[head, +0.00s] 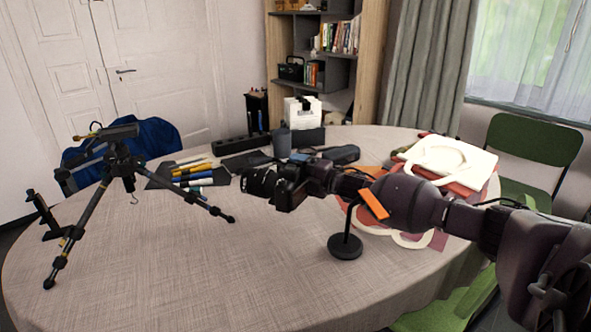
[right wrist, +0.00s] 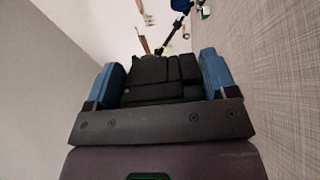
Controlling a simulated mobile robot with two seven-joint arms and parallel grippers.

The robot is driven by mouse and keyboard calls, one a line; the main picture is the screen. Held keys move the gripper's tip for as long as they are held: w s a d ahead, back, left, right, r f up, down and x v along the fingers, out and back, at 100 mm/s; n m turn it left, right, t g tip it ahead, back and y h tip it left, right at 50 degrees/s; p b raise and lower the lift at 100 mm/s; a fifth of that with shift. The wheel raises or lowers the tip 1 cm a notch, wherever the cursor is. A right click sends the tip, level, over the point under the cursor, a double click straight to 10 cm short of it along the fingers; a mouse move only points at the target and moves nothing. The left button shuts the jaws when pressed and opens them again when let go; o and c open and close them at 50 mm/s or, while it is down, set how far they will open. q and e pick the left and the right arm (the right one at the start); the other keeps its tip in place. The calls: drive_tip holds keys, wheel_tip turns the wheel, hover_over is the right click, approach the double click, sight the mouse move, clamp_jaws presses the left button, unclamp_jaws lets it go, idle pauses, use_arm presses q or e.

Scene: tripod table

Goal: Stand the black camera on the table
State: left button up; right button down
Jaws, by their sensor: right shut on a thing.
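The black camera (head: 288,190) is held in the air above the middle of the table (head: 200,275), its lens pointing left in the head view. My right gripper (head: 312,172) is shut on it from the right. In the right wrist view, the blue fingers of my right gripper (right wrist: 160,78) sit on both sides of the black camera body (right wrist: 155,88). The table surface (right wrist: 275,80) runs along the right of that view, apart from the camera. My left gripper is in neither view.
A black tripod (head: 125,165) stands at the left of the table. Several coloured markers (head: 195,172) lie behind the middle. A round-based black stand (head: 345,246) is below my right arm. White rings and papers (head: 450,160) lie at right. The front of the table is clear.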

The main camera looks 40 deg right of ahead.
drive_tip(key=shift+w+f, duration=0.1)
drive_tip(key=shift+f, duration=0.7)
drive_tip(key=shift+f+b, duration=0.3)
drive_tip(key=shift+b, duration=0.1)
wheel_tip(320, 180, down, 2)
drive_tip(key=shift+b, duration=0.45)
drive_tip(key=shift+f+b, duration=0.35)
drive_tip(key=shift+f, duration=0.35)
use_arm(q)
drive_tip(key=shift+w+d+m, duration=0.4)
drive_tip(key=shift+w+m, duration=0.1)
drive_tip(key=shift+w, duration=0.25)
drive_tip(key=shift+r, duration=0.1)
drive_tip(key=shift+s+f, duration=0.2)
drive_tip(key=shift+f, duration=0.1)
use_arm(e)
drive_tip(key=shift+f, duration=0.15)
drive_tip(key=shift+f, duration=0.4)
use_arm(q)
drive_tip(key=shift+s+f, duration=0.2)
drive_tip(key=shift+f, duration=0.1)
use_arm(e)
drive_tip(key=shift+f, duration=0.35)
